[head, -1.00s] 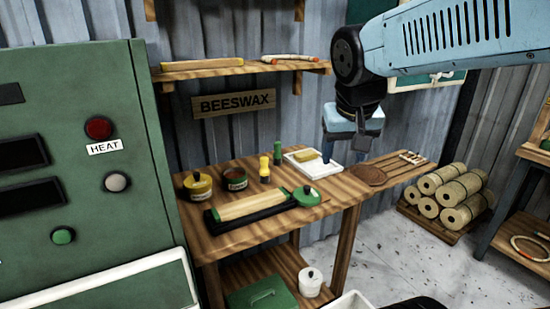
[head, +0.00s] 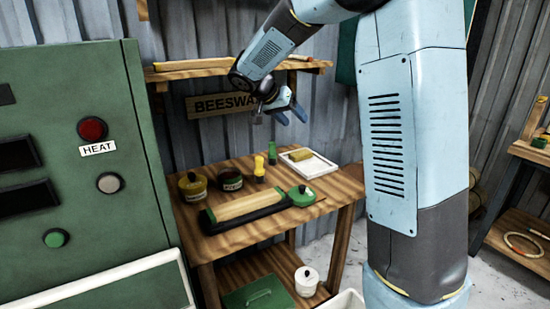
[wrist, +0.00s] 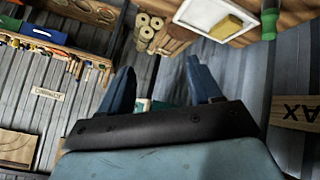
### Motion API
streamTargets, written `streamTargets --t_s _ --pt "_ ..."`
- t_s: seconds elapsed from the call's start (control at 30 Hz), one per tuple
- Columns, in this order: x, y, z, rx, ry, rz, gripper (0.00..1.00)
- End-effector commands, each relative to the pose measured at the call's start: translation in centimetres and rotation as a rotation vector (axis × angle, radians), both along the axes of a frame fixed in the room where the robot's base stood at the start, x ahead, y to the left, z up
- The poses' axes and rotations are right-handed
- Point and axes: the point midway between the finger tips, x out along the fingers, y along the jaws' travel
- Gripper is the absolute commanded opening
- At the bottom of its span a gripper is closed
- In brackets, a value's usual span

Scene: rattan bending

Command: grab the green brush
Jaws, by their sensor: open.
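A small green upright object (head: 272,153), which looks like the green brush, stands at the back of the wooden table, behind a yellow upright object (head: 259,169). Its green handle also shows at the top right of the wrist view (wrist: 269,20). My gripper (head: 291,114) hangs in the air above the back of the table, in front of the BEESWAX sign. Its two blue fingers are spread and empty, also in the wrist view (wrist: 157,72). It is well above the green brush and touches nothing.
A white tray with a yellow block (head: 307,163) is right of the brush. A shelf (head: 190,72) runs above. A green HEAT cabinet (head: 80,190) stands left.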

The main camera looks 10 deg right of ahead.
Motion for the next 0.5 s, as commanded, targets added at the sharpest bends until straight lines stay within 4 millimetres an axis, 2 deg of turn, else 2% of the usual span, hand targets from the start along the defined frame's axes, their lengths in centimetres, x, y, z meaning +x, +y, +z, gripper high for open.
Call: streamTargets --t_s 0.03,0.1,0.27,0.5 --pt "1.7 0.6 -1.0 -0.022 -0.017 -0.013 0.64" --pt "3.8 1.4 -1.9 -0.054 -0.059 -0.037 0.64" --pt "8.6 3.3 -4.4 -0.120 -0.161 -0.082 0.64" --pt "15.1 6.8 -9.2 -0.200 -0.345 -0.121 0.64"
